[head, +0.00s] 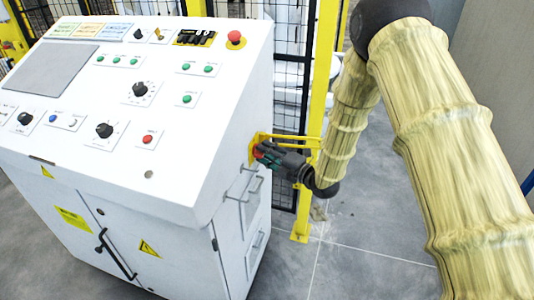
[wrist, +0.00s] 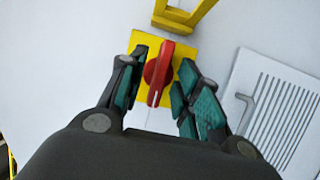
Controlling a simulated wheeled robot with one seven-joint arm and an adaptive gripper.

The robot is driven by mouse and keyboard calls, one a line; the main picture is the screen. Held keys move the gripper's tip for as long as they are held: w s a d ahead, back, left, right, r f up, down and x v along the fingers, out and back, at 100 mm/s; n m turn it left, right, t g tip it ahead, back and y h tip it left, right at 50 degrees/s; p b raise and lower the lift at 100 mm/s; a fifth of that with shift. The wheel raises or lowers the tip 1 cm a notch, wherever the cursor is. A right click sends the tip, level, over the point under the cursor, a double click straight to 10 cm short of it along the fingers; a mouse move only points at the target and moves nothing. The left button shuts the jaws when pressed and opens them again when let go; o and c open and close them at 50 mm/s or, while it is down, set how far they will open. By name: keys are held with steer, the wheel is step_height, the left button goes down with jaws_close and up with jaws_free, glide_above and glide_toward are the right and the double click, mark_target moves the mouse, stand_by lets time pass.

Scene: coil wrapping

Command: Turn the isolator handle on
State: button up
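The isolator handle (wrist: 160,74) is a red rotary knob on a yellow plate (wrist: 184,52), mounted on the white side of the control cabinet. In the wrist view its grip bar stands nearly upright, tilted slightly, with a white mark near its lower end. My gripper (wrist: 158,88) is open, with one green-padded finger on each side of the handle. Gaps show between the fingers and the bar. In the head view my gripper (head: 262,153) is at the cabinet's right side, and the handle is mostly hidden, with only a bit of red showing.
A yellow bracket (wrist: 184,16) sticks out just above the plate. A louvred vent and a grey hook-shaped handle (wrist: 243,108) are to the right. The white control cabinet (head: 180,190) stands at left. A yellow post (head: 322,90) and mesh fence stand close behind my wrist.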

jaws_close()
steer(key=shift+m, duration=0.4)
steer(key=m+g+p, duration=0.2)
steer(key=m+p, duration=0.1)
steer(key=m, duration=0.1)
steer(key=m+g+p, duration=0.3)
steer(key=m+p, duration=0.1)
steer(key=m+g+h+p, duration=0.1)
steer(key=m+g+p, duration=0.1)
steer(key=m+p, duration=0.1)
steer(key=shift+w+d+r+m, duration=0.2)
steer(key=shift+w+r+m, duration=0.2)
steer(key=shift+m, duration=0.5)
steer(key=shift+p, duration=0.3)
jaws_free()
